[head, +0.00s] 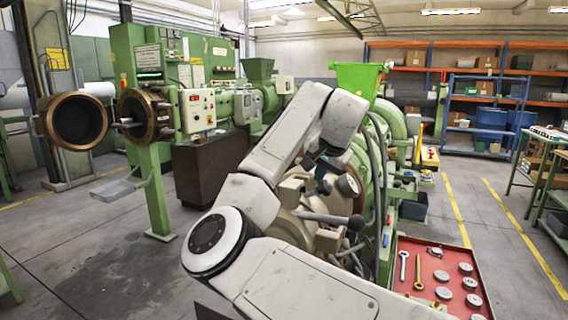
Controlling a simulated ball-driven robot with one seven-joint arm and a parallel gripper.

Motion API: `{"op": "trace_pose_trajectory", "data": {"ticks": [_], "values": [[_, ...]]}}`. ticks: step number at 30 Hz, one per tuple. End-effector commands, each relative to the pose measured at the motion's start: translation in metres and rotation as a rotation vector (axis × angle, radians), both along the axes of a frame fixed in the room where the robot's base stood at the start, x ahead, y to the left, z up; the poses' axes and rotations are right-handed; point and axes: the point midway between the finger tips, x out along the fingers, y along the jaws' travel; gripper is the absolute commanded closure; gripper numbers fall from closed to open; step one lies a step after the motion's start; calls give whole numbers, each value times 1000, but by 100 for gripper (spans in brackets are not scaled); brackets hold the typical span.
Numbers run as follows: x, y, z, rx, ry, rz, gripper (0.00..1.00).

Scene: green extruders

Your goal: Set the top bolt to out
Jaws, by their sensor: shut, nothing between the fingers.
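A green extruder stands in the middle, with a beige round head (291,192) on its near end. A round grey metal piece (348,185) sits at the upper right of this head, and a grey rod with a dark ball end (335,219) sticks out to the right below it. I cannot tell for sure which part is the top bolt; my arm covers the upper left of the head. My gripper (317,178) is dark, small and partly hidden, pointing down just in front of the head's upper part. It looks shut and empty; I cannot tell whether it touches anything.
A red tray (428,260) with wrenches and round metal parts lies at the lower right. Another extruder with an open bronze-rimmed ring (75,121) stands at the left. Orange-beamed shelves (480,44) line the back.

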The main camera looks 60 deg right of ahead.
Motion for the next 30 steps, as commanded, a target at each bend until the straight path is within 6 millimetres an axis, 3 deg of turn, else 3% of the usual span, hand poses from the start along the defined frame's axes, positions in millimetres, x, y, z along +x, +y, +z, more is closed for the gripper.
{"op": "trace_pose_trajectory", "data": {"ticks": [5,12,14,24,30], "values": [[3,0,10,2,4,-3,100],[17,3,40,-1,3,1,100],[9,8,42,-3,-2,-3,100],[-22,37,94,-3,-2,-1,100],[-29,45,107,-1,0,0,100]]}}
